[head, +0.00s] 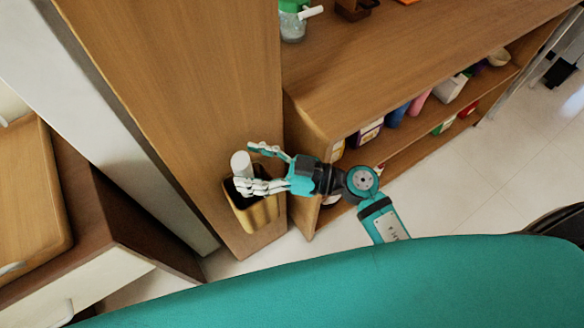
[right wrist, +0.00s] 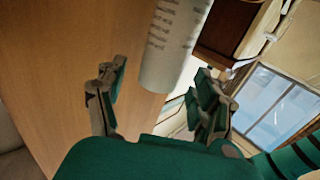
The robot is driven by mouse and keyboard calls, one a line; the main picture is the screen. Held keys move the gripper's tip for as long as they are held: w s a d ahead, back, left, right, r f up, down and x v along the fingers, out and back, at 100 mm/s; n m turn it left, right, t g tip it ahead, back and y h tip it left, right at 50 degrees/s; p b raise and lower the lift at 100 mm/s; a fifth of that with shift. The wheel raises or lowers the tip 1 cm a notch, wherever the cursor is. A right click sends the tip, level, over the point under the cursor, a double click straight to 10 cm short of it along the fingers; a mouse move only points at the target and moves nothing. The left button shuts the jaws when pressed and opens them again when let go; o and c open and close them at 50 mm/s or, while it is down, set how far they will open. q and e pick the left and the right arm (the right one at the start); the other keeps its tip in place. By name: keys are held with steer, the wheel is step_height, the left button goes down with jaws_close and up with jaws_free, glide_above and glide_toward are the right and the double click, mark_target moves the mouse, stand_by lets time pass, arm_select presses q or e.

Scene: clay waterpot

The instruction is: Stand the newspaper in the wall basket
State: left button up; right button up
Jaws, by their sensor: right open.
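The newspaper is a rolled white cylinder (head: 240,162). It stands roughly upright over the opening of the yellow-brown wall basket (head: 262,215), with its lower part hidden by my fingers. My right gripper (head: 257,170) is open beside the newspaper, one finger group above and one across the basket's mouth. In the right wrist view the newspaper (right wrist: 172,48) shows printed text and lies beyond and between the spread fingers of my right gripper (right wrist: 160,92), apart from them as far as I can see. My left gripper is not in view.
The basket is against a tall wooden panel (head: 200,80). A wooden shelf unit (head: 400,60) with bottles and boxes stands close to the right. A cabinet with drawers (head: 110,230) is at the left. Pale floor tiles (head: 500,150) are clear at the right.

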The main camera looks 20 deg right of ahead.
steer(key=v, duration=1.1)
stand_by(0.6)
